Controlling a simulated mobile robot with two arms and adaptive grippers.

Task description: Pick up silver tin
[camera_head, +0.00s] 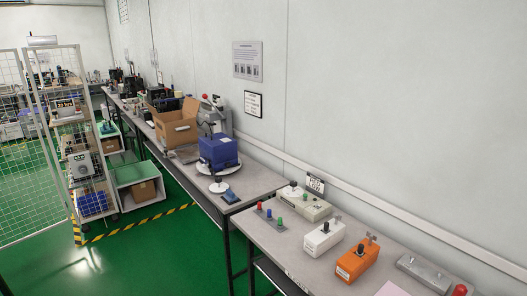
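No thing in the camera_head view is clearly a silver tin. A long, low grey metallic piece (425,272) lies on the near table at the lower right; I cannot tell whether it is the tin. Left of it stand an orange tester (357,262) and a white tester (323,238), each with a black knob on top. A larger beige tester (303,205) stands behind them by the wall. Neither of my grippers is in view.
The near grey table (262,240) runs along the wall and also holds small red, blue and green pieces (269,213). The farther table holds a blue box (218,151) and a cardboard box (176,125). A mesh cage (30,150) stands left. Green floor (170,250) is clear.

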